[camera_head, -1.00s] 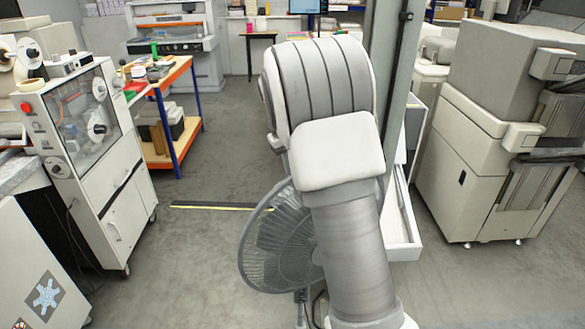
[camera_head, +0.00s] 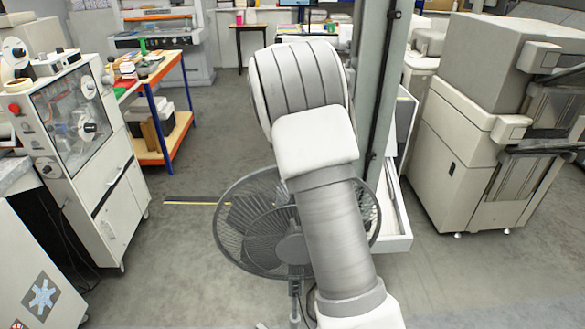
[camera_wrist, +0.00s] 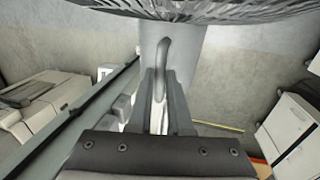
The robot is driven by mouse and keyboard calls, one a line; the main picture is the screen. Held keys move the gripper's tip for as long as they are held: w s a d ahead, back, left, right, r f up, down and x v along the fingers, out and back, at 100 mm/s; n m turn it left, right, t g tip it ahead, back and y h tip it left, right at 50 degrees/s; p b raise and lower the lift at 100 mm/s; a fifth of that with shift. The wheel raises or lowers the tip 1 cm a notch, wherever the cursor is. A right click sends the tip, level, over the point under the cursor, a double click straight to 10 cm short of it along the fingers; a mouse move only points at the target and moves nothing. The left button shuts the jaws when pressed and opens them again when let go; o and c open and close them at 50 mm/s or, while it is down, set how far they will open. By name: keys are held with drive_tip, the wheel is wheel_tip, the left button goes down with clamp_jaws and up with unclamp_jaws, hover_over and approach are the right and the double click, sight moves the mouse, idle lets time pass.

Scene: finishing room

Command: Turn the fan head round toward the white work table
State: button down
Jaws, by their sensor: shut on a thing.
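The fan head (camera_head: 237,232) is a round grey wire cage on a thin stand, low in the middle of the head view. My arm covers part of it. The cage face now shows broadly toward the head camera. Its dark mesh (camera_wrist: 215,12) fills the top edge of the wrist view. My gripper (camera_wrist: 162,82) is shut on a slim grey handle (camera_wrist: 163,55) below the mesh, its fingers on either side. In the head view my gripper is hidden behind my arm. I cannot tell which surface is the white work table.
A white machine cabinet (camera_head: 100,205) stands at left, beside a blue-and-orange bench (camera_head: 160,150). A grey-green post (camera_head: 378,90) rises close behind my arm at right. A large beige machine (camera_head: 450,155) stands further right. Grey floor (camera_head: 200,275) is open left of the fan.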

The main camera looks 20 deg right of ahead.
drive_tip(key=shift+d, duration=0.15)
drive_tip(key=c, duration=0.9)
unclamp_jaws()
drive_tip(key=shift+o, duration=0.3)
drive_tip(key=w+a+r, duration=0.1)
drive_tip(key=a+r, duration=0.2)
drive_tip(key=r, duration=1.4)
drive_tip(key=shift+a, duration=0.2)
